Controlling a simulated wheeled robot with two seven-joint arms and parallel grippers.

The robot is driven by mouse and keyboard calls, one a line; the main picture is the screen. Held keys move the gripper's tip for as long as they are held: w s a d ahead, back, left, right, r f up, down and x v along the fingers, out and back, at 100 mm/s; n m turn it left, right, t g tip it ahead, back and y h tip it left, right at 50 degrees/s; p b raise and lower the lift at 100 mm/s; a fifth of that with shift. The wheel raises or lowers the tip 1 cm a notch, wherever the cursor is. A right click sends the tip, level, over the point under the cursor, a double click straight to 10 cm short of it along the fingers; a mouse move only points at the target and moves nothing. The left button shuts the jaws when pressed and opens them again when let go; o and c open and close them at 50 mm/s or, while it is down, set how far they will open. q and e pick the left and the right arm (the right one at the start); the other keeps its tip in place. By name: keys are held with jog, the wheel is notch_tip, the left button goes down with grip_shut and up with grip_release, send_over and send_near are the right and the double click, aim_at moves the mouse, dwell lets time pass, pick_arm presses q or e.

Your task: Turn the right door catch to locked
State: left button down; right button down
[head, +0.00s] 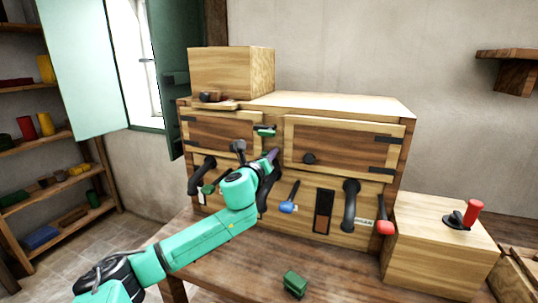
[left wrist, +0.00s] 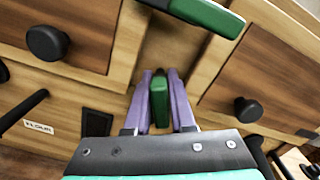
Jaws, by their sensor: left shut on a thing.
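The wooden cabinet (head: 345,105) has a left door (head: 215,130) and a right door (head: 345,147), each with a dark round knob. A green catch (head: 265,130) lies across the top of the gap between the doors; it also shows large at the top of the left wrist view (left wrist: 207,14). Below it, my left gripper (head: 273,155) is shut on a second green catch (left wrist: 159,103). Its purple fingers stand on either side of this catch, which lies roughly along the gap. The fingers hide most of it in the head view. My right gripper is not in view.
Dark curved handles, a blue-tipped lever (head: 288,206) and a red-ended lever (head: 385,227) stick out of the cabinet front. A small green block (head: 295,284) lies on the table. A wooden box with a red lever (head: 473,212) stands at the right.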

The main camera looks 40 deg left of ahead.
pick_arm(q)
jog(key=shift+n, duration=1.2)
jog(key=n, duration=0.3)
jog(key=shift+n+p, duration=0.3)
jog(key=shift+p, duration=0.1)
jog(key=n, duration=0.3)
jog(key=shift+a, duration=0.1)
jog(key=shift+n+p, duration=0.45)
jog(key=shift+n, duration=1.35)
